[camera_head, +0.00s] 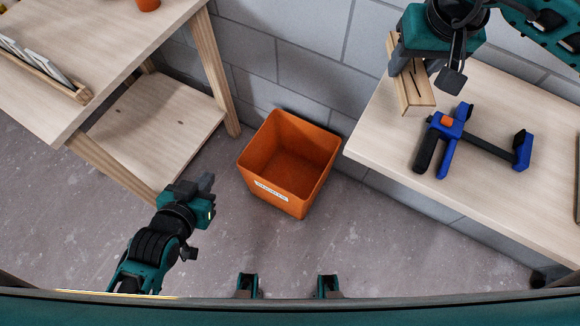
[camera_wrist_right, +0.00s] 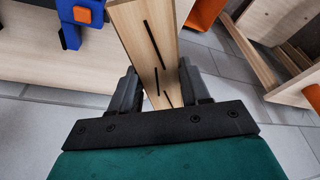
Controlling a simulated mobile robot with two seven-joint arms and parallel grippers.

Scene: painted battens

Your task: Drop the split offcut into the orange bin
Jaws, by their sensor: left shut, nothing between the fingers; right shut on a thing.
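The split offcut (camera_head: 416,94) is a pale wooden block with dark cracks along its face. My right gripper (camera_head: 422,70) is shut on it, over the left back part of the right-hand bench. In the right wrist view the offcut (camera_wrist_right: 148,35) stands out between the two fingers; how high it is above the bench I cannot tell. The orange bin (camera_head: 272,198) stands on the floor between the two benches, left of and lower than the offcut. Its inside looks empty, and a white label is on its front. My left gripper (camera_head: 208,186) is shut and empty, left of the bin.
A blue and black clamp (camera_head: 447,122) lies on the right bench (camera_head: 480,205), close to the offcut. The left bench (camera_head: 110,45) carries a wooden rack (camera_head: 50,75) and an orange pot (camera_head: 148,4). A block wall (camera_head: 300,45) is behind the bin.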

